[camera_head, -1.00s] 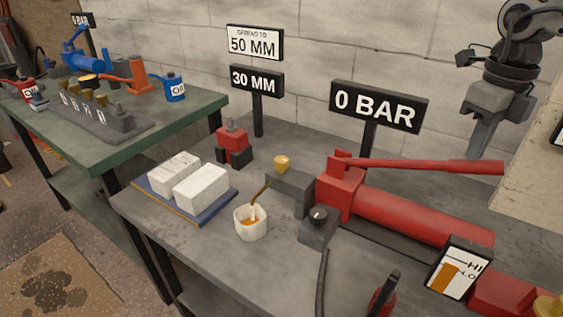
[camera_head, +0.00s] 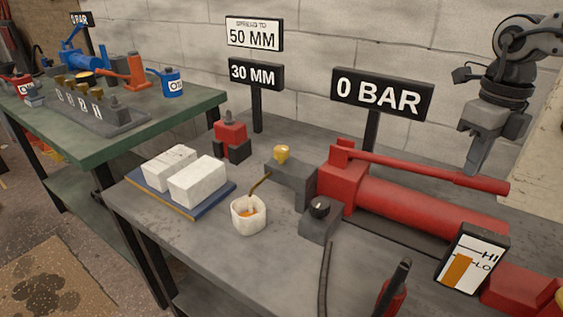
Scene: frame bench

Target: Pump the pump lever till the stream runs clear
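The red pump (camera_head: 420,212) stands on the grey bench, its long red lever (camera_head: 420,172) slanting slightly down to the right above the cylinder. A brownish-amber stream (camera_head: 258,185) runs from the grey block under a brass fitting (camera_head: 281,153) into a white cup (camera_head: 248,217) with orange liquid and pale foam or bubbles in it. My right gripper (camera_head: 473,168) points down at the lever near its free end; its fingertips look together and appear to meet the lever's top, though contact is hard to tell. My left gripper is not in view.
Signs read 0 BAR (camera_head: 382,94), 30 MM (camera_head: 256,74) and 50 MM (camera_head: 254,34). A level gauge (camera_head: 472,257) shows orange between HI and LO. White blocks on a blue tray (camera_head: 210,210) lie left of the cup. A green bench (camera_head: 165,128) stands behind left.

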